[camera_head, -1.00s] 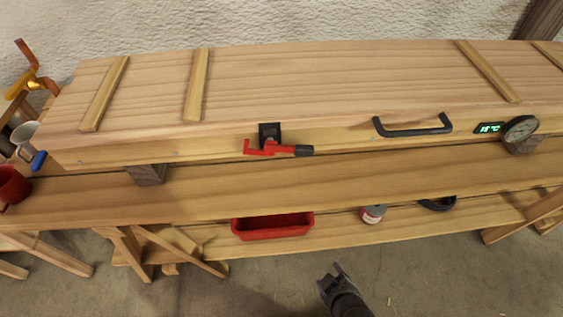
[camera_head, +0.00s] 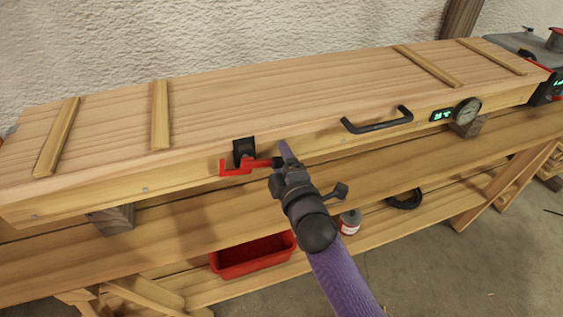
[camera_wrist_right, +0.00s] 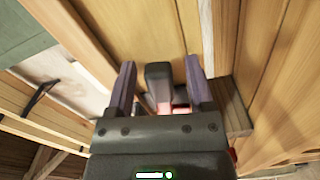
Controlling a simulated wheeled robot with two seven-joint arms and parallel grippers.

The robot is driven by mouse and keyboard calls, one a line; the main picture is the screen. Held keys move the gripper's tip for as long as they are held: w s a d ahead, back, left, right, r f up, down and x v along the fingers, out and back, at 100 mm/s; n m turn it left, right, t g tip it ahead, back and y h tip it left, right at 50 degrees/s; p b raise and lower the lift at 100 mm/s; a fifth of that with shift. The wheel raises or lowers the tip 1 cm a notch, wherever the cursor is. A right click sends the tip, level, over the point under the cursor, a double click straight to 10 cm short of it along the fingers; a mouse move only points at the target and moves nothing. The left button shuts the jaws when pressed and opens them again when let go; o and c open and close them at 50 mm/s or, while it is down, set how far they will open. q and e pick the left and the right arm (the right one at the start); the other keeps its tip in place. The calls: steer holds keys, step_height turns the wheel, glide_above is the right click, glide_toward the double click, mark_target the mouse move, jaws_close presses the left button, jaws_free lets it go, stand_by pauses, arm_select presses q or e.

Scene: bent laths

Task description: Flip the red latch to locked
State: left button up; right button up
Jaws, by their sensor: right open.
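The red latch (camera_head: 238,167) is on the front face of the long wooden box, below a black catch (camera_head: 243,149) at the lid edge. Its red arm lies roughly level, pointing right. My right gripper (camera_head: 281,157) is at the arm's right end and hides its black tip in the head view. In the right wrist view, the dark grip of the latch (camera_wrist_right: 158,78) stands between the two open fingers (camera_wrist_right: 158,66), with some red below it. Whether either finger touches it I cannot tell. My left gripper is not in view.
The long wooden box (camera_head: 250,95) rests on blocks on a wooden bench. A black handle (camera_head: 378,124), a small display (camera_head: 441,115) and a round dial (camera_head: 467,111) are to the right. A red tray (camera_head: 250,258) and a grey can (camera_head: 350,221) sit on the lower shelf.

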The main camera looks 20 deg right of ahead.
jaws_close()
stand_by(1.4)
